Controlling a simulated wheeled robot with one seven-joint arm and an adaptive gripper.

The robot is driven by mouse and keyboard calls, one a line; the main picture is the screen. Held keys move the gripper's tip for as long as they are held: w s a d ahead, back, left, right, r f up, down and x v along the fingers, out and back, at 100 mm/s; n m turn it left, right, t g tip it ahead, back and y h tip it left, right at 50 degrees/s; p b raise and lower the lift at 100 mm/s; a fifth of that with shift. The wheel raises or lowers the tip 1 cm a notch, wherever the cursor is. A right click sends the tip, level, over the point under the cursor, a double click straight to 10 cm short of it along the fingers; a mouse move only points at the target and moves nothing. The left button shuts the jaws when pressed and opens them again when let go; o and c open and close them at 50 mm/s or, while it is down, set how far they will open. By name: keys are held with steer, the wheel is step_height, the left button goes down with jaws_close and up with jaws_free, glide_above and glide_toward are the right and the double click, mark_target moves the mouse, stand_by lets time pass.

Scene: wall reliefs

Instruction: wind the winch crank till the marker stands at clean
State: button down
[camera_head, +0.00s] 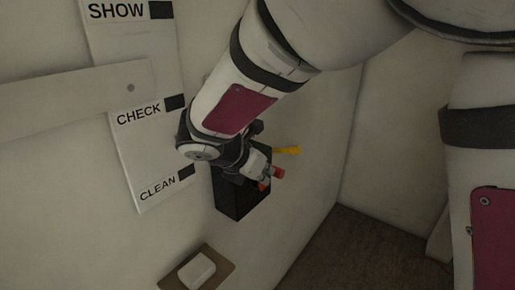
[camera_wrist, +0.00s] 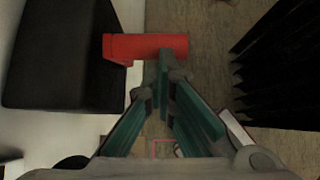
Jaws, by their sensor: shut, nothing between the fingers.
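The winch is a black box (camera_head: 238,200) on the wall, with a red crank part (camera_head: 278,172) and a yellow piece (camera_head: 287,150) sticking out to its right. In the wrist view the red crank part (camera_wrist: 145,47) juts from beside the black box (camera_wrist: 60,55). My gripper (camera_wrist: 163,68) is shut and empty, its fingertips at the red part's lower edge; I cannot tell if they touch. A white board (camera_head: 128,140) reads SHOW, CHECK and CLEAN downward. A pale bar (camera_head: 60,100) with a grey dot crosses it between SHOW and CHECK; no other marker is clear.
A brown ledge (camera_head: 222,272) with a white block (camera_head: 197,270) is on the wall below the winch. A wall corner stands to the right, with brown floor (camera_head: 360,250) below. A dark ridged shape (camera_wrist: 285,60) fills the wrist view's right side.

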steer(key=shift+w+d+r, duration=0.2)
steer(key=shift+w+d, duration=0.2)
steer(key=shift+w, duration=0.1)
steer(key=shift+w+d+r, duration=0.2)
steer(key=shift+w+d, duration=0.2)
steer(key=shift+w, duration=0.1)
steer(key=shift+a+r, duration=0.1)
